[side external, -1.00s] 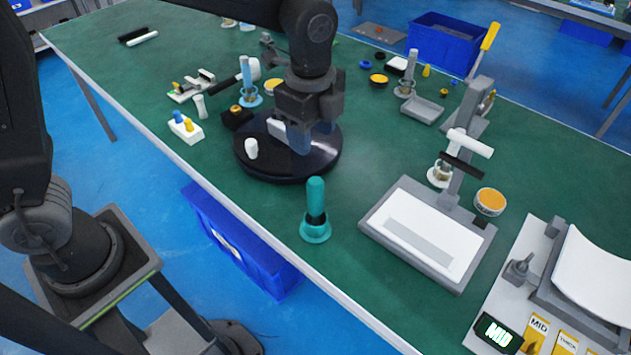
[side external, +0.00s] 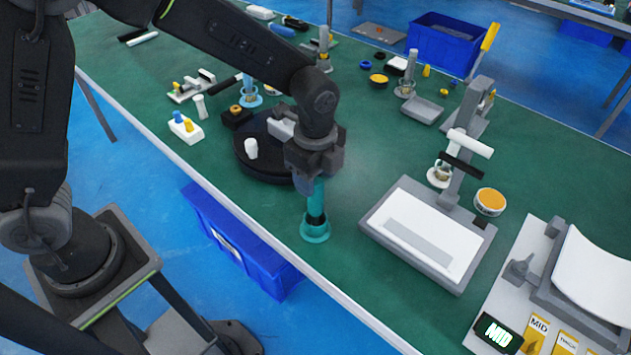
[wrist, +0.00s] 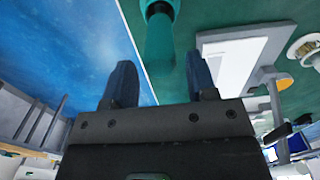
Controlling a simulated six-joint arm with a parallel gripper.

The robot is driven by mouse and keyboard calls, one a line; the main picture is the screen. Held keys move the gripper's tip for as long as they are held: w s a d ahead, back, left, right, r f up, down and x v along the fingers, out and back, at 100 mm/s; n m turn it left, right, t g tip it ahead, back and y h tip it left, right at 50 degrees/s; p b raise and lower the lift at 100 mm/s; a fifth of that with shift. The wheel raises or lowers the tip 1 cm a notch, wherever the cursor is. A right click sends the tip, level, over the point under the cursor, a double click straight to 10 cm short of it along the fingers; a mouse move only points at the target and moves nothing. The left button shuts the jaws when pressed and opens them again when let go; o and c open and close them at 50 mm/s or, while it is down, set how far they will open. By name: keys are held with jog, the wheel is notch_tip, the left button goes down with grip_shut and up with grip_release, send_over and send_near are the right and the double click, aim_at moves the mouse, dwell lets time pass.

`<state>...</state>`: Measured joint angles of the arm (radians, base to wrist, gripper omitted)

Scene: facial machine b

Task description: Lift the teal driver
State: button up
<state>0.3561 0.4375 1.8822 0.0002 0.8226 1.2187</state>
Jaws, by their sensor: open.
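The teal driver (side external: 317,200) stands upright in a teal ring-shaped holder (side external: 315,233) near the table's front edge. Its upper part is partly hidden by my gripper in the side view. My gripper (side external: 314,185) is open, pointing down over the driver's top. In the wrist view the driver's teal handle (wrist: 160,45) shows just beyond and between the two blue fingers of my gripper (wrist: 160,75), with clear space on either side. I cannot tell how far the fingers reach down around the handle.
A black round turntable (side external: 262,165) is behind and left of the driver. A grey tray with a white sheet (side external: 390,215) is to the right. Blue bins (side external: 240,245) stand below the front edge. The table around the holder is clear.

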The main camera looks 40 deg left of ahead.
jog(key=shift+f, duration=0.2)
jog(key=c, duration=0.6)
jog(key=shift+c, duration=0.3)
